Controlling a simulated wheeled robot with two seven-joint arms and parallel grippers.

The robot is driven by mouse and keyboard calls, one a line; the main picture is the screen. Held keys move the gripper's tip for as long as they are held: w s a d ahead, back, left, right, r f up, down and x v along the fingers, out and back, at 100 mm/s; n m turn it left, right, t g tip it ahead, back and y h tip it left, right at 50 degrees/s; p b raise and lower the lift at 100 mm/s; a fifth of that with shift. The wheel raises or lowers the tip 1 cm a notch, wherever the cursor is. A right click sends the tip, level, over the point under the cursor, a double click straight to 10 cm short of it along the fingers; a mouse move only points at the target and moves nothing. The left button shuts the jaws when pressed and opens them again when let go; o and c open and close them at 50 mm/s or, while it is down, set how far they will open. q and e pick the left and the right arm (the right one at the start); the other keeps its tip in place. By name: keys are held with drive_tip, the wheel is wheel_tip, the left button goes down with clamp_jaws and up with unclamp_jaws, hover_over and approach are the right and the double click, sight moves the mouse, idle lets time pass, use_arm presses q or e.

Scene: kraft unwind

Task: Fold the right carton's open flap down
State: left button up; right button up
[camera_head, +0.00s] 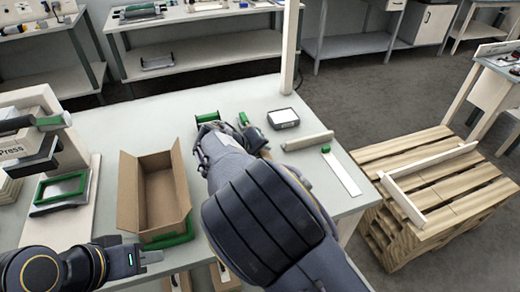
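One open brown carton (152,200) stands on the table, left of my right arm. Its long side walls stand up and its inside shows empty. I see no second carton on the tabletop, though my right arm hides part of the table. My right gripper (212,131) is beyond the carton, near a green-ended roller (207,117); the wrist largely hides its fingers. My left gripper (150,258) is at the lower left, close to the carton's near end. Its fingers are too small to judge.
A green frame (168,241) lies by the carton's near end. A press (35,130) stands at the left. A dark-rimmed tray (284,118), a grey roll (308,141) and a white strip (342,172) lie at the right. A wooden pallet (425,180) stands beyond the table's right edge.

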clamp_jaws()
drive_tip(key=shift+a+f+t+h+b, duration=0.2)
drive_tip(key=shift+f+t+h+b, duration=0.1)
drive_tip(key=shift+h+b, duration=0.45)
unclamp_jaws()
drive_tip(key=shift+b+v, duration=0.45)
drive_tip(key=shift+v, duration=3.5)
drive_tip(key=shift+d, duration=0.1)
